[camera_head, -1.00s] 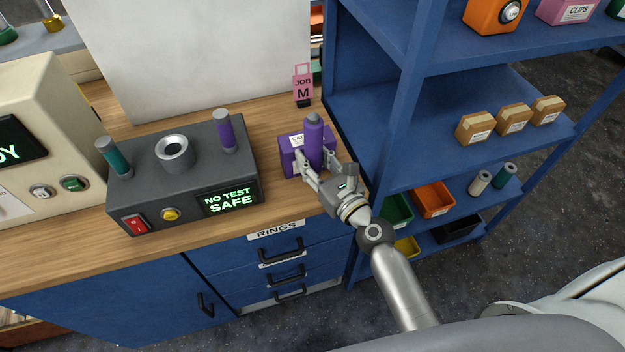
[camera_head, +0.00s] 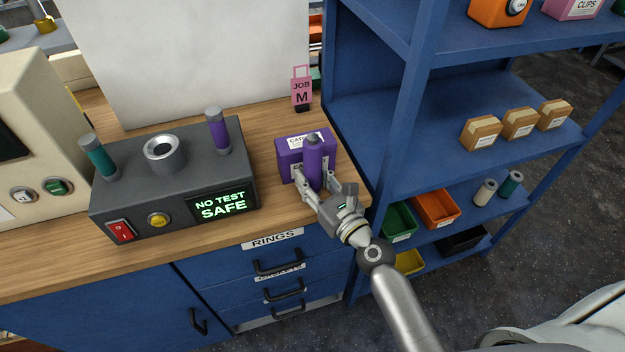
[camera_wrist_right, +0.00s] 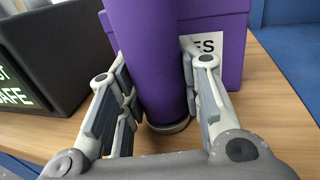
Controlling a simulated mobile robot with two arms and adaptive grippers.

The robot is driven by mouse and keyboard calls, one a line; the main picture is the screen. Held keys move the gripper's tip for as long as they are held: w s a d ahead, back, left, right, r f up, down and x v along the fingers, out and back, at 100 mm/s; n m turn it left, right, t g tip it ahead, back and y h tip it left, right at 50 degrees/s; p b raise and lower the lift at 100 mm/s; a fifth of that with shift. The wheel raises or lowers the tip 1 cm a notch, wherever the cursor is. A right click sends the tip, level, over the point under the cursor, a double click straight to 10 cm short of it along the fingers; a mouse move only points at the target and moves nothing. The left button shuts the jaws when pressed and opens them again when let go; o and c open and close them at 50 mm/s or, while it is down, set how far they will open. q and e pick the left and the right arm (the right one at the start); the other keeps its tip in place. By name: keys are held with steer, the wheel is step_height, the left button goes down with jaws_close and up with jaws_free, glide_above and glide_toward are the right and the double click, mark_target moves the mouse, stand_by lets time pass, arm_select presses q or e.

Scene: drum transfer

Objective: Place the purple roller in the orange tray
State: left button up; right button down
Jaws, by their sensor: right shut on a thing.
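A purple roller (camera_head: 313,163) with a grey cap stands upright in my right gripper (camera_head: 325,192), which is shut on it. It is just in front of a purple box (camera_head: 290,160) on the wooden bench. In the right wrist view the roller (camera_wrist_right: 152,60) is between the two fingers (camera_wrist_right: 157,100); its grey lower end is close to the bench top, and I cannot tell whether it touches. The orange tray (camera_head: 420,196) is on a lower blue shelf to the right, beside a green tray. My left gripper is not in view.
A grey tester (camera_head: 120,190) reading "NO TEST SAFE" stands left on the bench, with a teal roller (camera_head: 97,157) and another purple roller (camera_head: 219,132) on it. A blue shelf post (camera_head: 398,130) stands between bench and shelves. Cream and teal rollers (camera_head: 485,192) stand right of the orange tray.

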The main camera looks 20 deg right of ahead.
steer(key=shift+f, duration=0.1)
steer(key=c, duration=1)
jaws_free()
steer(key=shift+s, duration=0.15)
steer(key=b+v, duration=0.3)
steer(key=v, duration=0.8)
steer(key=shift+s, duration=0.35)
steer(key=shift+d, duration=0.15)
